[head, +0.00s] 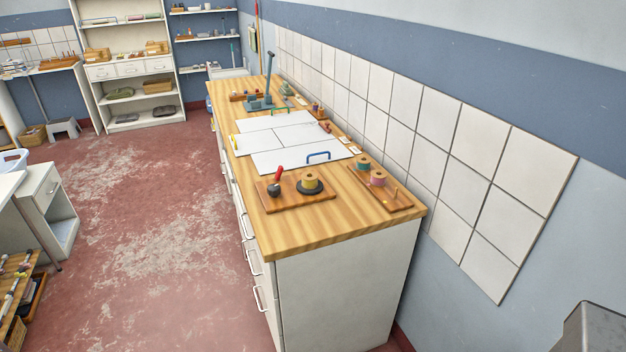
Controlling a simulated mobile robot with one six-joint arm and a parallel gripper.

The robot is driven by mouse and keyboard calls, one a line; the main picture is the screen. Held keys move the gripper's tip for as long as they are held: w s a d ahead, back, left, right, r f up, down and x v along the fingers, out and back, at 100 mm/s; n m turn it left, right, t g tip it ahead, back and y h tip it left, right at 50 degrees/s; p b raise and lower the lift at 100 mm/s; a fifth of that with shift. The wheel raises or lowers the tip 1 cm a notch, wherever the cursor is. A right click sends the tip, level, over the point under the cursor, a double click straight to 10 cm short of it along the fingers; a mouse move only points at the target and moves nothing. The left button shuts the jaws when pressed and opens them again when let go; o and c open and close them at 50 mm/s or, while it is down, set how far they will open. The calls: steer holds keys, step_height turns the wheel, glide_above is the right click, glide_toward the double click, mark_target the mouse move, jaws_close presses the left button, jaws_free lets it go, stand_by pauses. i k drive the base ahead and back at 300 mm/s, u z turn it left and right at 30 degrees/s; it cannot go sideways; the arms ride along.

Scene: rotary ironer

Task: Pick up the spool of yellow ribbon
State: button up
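A small spool with a yellowish band (310,182) stands upright on a round black base (309,188). The base is on a wooden board (294,205) near the front end of the long wooden-topped counter. My gripper is not in view, and nothing touches the spools.
A dark ball with a red handle (275,187) sits left of the yellowish spool. White panels with a blue handle (318,155) lie behind. The tiled wall (450,150) borders the counter's right side. The red floor (150,220) to its left is open.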

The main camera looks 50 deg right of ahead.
mark_target(308, 183)
steer(key=u, duration=0.05)
steer(key=i, duration=1)
steer(key=z, duration=0.05)
